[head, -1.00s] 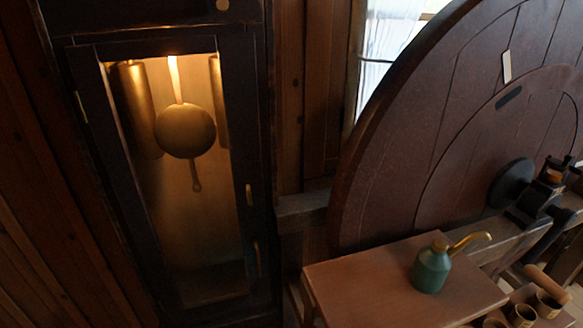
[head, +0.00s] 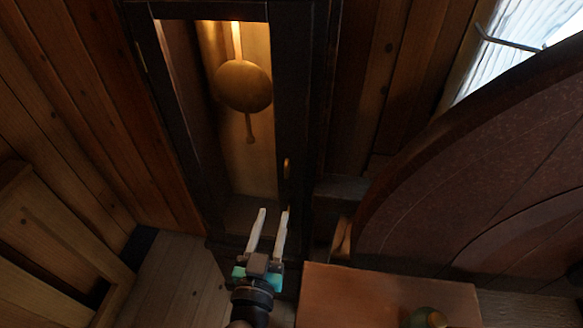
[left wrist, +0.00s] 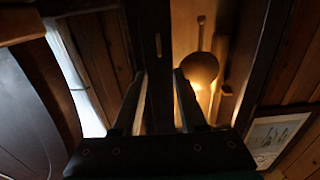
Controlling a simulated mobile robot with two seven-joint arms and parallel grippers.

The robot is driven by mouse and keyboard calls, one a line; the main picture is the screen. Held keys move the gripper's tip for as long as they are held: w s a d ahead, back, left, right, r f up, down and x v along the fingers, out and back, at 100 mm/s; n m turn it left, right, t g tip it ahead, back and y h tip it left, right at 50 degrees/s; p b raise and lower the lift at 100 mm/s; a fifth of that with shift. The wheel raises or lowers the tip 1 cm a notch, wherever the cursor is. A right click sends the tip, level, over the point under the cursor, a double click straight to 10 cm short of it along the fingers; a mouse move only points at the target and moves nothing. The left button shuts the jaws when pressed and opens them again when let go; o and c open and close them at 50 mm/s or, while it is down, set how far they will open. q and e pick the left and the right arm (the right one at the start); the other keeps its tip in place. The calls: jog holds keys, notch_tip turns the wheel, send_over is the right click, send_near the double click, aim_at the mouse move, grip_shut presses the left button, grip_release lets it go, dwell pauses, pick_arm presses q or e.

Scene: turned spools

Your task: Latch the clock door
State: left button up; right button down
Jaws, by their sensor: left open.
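The clock door (head: 295,100) is a dark frame with a glass pane. It looks about flush with the tall case; I cannot tell if a small gap remains. A small brass fitting (head: 286,168) sits upright on its right side. The brass pendulum (head: 242,86) hangs inside. My left gripper (head: 273,212) is open and empty, in front of the door's lower right part, below the fitting. It also shows in the left wrist view (left wrist: 160,80). My right gripper is not in view.
A reddish-brown table (head: 390,290) stands at the lower right with a green oil can (head: 427,318) at the frame's edge. A large dark round wooden piece (head: 480,200) fills the right. Bare floor (head: 175,285) lies left of my gripper.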

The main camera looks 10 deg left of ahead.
aim_at(286, 171)
pick_arm(q)
jog(key=w, duration=1.3)
jog(key=shift+w, duration=0.15)
grip_shut()
